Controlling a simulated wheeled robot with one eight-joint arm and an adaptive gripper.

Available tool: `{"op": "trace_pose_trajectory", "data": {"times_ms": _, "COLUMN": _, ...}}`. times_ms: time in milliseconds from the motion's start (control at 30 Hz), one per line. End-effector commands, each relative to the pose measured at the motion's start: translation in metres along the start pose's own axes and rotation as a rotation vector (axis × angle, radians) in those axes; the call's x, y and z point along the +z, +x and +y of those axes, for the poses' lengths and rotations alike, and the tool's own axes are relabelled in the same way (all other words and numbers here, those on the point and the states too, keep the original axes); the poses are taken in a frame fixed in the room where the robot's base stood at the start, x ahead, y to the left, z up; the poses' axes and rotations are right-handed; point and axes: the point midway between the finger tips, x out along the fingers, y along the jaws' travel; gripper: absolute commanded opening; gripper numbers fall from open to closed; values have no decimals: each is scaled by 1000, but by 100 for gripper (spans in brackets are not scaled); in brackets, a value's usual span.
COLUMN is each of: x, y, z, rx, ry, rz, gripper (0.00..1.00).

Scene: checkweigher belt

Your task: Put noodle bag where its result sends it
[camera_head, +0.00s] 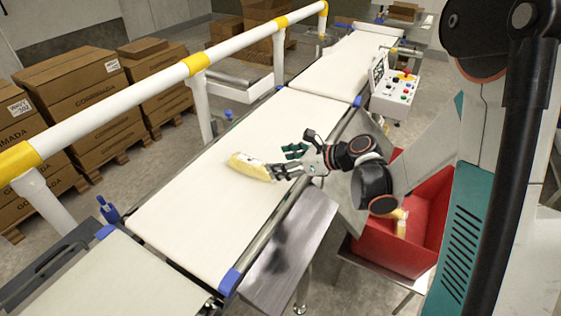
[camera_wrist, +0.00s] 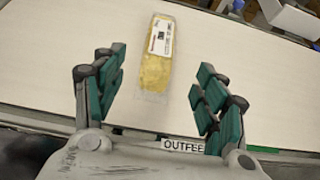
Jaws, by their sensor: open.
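The noodle bag (camera_head: 250,167) is a yellow pack with a white label, lying flat on the white belt near its right edge. In the wrist view the noodle bag (camera_wrist: 158,55) lies ahead of the fingers, roughly centred between them. My gripper (camera_head: 284,162) reaches over the belt edge from the right, its fingertips close to the bag's right end. In the wrist view my gripper (camera_wrist: 155,88) has its two teal fingers spread wide with nothing between the pads. A label reading "OUTFEE" (camera_wrist: 184,145) shows below the belt edge.
A red bin (camera_head: 425,215) with a yellowish item in it stands right of the belt. A metal plate (camera_head: 290,250) borders the belt's near right side. A control box (camera_head: 396,90) is farther back. A yellow and white rail (camera_head: 130,95) runs along the left.

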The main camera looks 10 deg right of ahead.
Motion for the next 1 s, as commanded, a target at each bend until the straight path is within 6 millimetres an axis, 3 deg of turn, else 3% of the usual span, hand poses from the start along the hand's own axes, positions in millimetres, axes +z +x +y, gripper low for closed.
{"op": "trace_pose_trajectory", "data": {"times_ms": 200, "x": 2, "y": -6, "z": 2, "rx": -4, "ry": -34, "rz": 12, "gripper": 66}}
{"op": "trace_pose_trajectory", "data": {"times_ms": 367, "x": 12, "y": -24, "z": 13, "rx": -18, "ry": -227, "rz": 82, "gripper": 66}}
{"op": "trace_pose_trajectory", "data": {"times_ms": 700, "x": 25, "y": -91, "z": 51, "rx": 3, "ry": -895, "rz": 333, "gripper": 66}}
{"op": "trace_pose_trajectory", "data": {"times_ms": 1000, "x": 18, "y": -158, "z": 89, "rx": 129, "ry": -1488, "rz": 559, "gripper": 66}}
